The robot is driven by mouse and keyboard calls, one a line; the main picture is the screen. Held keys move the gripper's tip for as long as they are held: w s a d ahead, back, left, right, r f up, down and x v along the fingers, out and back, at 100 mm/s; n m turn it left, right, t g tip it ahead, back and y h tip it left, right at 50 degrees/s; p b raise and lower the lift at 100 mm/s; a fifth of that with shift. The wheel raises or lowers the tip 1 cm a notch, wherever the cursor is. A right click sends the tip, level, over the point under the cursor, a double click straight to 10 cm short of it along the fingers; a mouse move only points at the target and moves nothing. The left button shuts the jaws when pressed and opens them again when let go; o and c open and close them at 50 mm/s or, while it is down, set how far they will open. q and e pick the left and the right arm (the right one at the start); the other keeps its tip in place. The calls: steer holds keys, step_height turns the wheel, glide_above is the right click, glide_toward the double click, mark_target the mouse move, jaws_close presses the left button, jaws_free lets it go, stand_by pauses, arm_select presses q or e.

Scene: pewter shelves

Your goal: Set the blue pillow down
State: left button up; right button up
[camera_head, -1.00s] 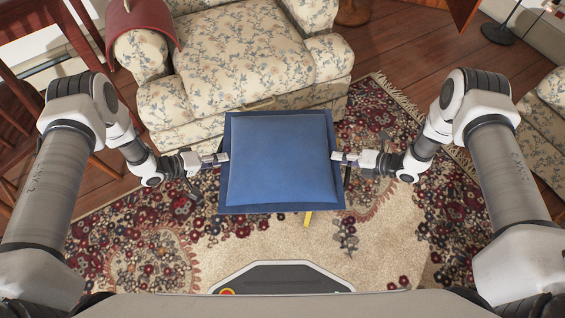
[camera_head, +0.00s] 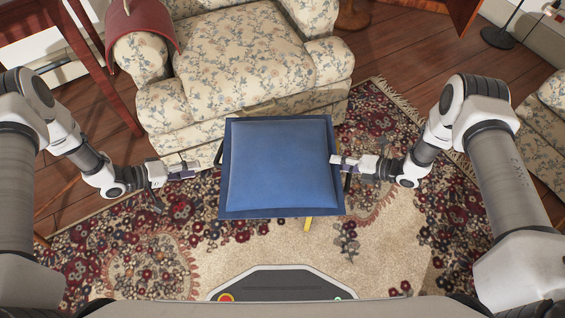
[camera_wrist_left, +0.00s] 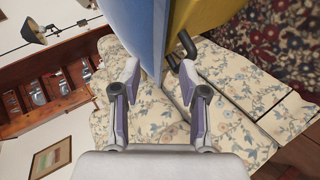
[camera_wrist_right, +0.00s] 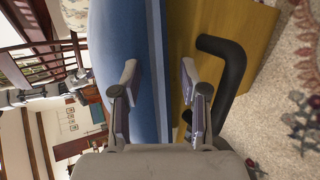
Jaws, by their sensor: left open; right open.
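The blue pillow (camera_head: 280,165) lies flat in front of the armchair, on top of a yellow object (camera_head: 308,222) with black handles. The yellow object shows better in the right wrist view (camera_wrist_right: 250,50). My left gripper (camera_head: 190,171) is open and empty, apart from the pillow's left edge; its wrist view shows the pillow (camera_wrist_left: 138,30) ahead. My right gripper (camera_head: 338,160) is open at the pillow's right edge. In its wrist view the pillow's edge (camera_wrist_right: 155,60) runs between the fingers; contact cannot be told. Most of the yellow object is hidden under the pillow.
A floral armchair (camera_head: 245,60) stands close behind the pillow, with a red cloth (camera_head: 143,28) over its left arm. Another floral seat (camera_head: 545,130) is at the right. The patterned rug (camera_head: 380,255) is clear in front and to the right.

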steer(key=v, duration=1.2)
stand_by(0.6)
